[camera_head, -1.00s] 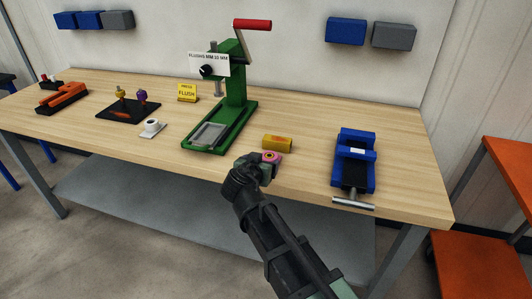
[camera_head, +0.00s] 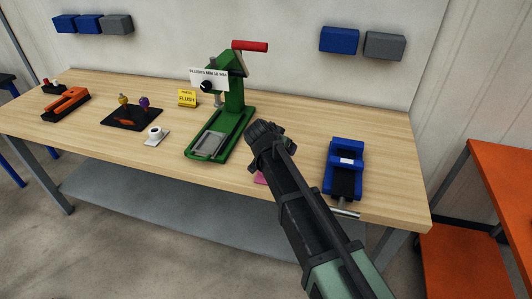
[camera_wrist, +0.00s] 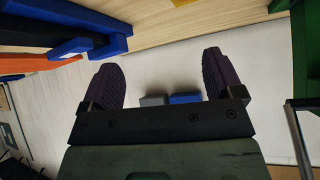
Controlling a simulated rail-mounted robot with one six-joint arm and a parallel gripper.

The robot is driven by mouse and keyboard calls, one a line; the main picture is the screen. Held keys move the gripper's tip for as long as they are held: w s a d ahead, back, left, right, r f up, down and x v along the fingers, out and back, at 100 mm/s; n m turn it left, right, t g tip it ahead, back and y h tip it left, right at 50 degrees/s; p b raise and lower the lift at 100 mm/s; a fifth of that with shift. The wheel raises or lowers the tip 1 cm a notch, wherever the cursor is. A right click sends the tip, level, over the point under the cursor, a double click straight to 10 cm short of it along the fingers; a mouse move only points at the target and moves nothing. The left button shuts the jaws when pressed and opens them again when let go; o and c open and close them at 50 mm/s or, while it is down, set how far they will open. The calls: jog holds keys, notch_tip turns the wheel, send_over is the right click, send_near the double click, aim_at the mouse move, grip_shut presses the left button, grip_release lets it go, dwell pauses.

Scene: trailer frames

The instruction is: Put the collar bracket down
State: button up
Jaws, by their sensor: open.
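A small pink patch (camera_head: 260,178) shows on the workbench just left of my arm. It looks like part of the pink piece with a round ring seen earlier, likely the collar bracket; my arm hides the rest. My gripper (camera_head: 262,131) is raised above the bench, between the green press and the blue vise. In the wrist view my gripper (camera_wrist: 160,62) has its two dark ribbed fingers wide apart with nothing between them.
The green press (camera_head: 233,115) stands left of my gripper, the blue vise (camera_head: 345,170) to its right. A small white part (camera_head: 155,136), a black tray (camera_head: 130,118) and a yellow sign (camera_head: 187,98) are farther left. Wall bins (camera_head: 340,40) hang behind.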

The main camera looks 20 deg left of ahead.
jog(key=w+a+r+g+p, duration=0.1)
jog(key=w+r+g+p, duration=0.1)
jog(key=w+g, duration=0.2)
jog(key=s+a+f+n+g+y, duration=0.1)
jog(key=s+a+g, duration=0.1)
jog(key=s+a+f+n+g+b, duration=0.1)
jog(key=s+f+n+g, duration=0.1)
jog(key=shift+a+g+y+b, duration=0.3)
jog(key=shift+a+g+y, duration=0.1)
jog(key=shift+d+f, duration=0.1)
jog(key=shift+d, duration=0.05)
notch_tip(320, 180, down, 11)
jog(key=b, duration=1.1)
jog(key=shift+r, duration=0.2)
jog(key=c, duration=1.4)
notch_tip(320, 180, up, 20)
jog(key=p, duration=2)
jog(key=shift+c, duration=0.2)
